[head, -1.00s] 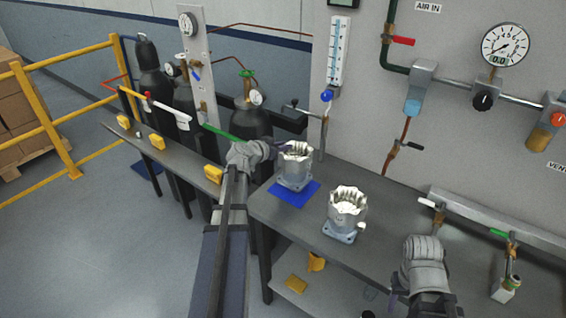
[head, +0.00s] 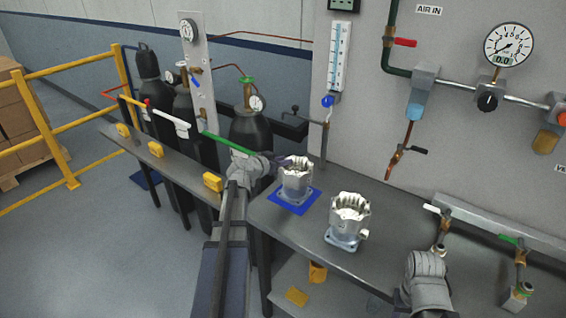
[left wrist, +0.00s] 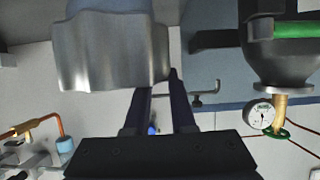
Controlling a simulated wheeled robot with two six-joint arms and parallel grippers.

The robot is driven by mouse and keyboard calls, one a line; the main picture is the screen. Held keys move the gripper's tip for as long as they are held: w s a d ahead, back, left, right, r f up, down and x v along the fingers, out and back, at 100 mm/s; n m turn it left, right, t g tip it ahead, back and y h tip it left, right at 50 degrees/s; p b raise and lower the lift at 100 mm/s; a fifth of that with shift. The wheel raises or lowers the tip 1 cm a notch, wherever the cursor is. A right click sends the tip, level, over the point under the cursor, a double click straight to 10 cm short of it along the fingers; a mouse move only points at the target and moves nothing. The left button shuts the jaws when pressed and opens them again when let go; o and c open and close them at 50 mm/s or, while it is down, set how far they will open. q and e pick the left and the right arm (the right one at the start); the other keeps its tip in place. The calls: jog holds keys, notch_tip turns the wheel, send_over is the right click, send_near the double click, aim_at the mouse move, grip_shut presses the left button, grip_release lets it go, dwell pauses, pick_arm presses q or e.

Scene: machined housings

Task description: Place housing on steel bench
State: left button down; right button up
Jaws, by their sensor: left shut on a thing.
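A silvery machined housing (head: 296,178) with a toothed open top and square flange stands upright over a blue mat (head: 275,200) on the dark grey steel bench (head: 290,228). Its flange appears at the mat, but I cannot tell whether it bears fully on it. My left gripper (head: 283,161) is shut on the housing's upper left rim. In the left wrist view, the housing (left wrist: 110,50) is at upper left beside the fingers (left wrist: 158,103). A second similar housing (head: 348,222) stands nearer on the bench. My right gripper (head: 425,275) is at lower right; its fingers are hidden.
Gas cylinders (head: 250,130) stand behind a narrow shelf with yellow blocks (head: 212,182) at left. A pipe manifold with valves (head: 444,225) runs along the bench's right back. A wall panel with a gauge (head: 508,44) rises behind. Bench around the second housing is clear.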

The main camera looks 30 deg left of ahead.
pick_arm(q)
jog(key=c, duration=0.8)
grip_release()
jog(key=shift+o, duration=0.2)
jog(key=shift+r, duration=0.15)
jog(key=d+p+v, duration=0.1)
jog(key=p+v, duration=0.4)
jog(key=v, duration=0.7)
jog(key=shift+a, duration=0.45)
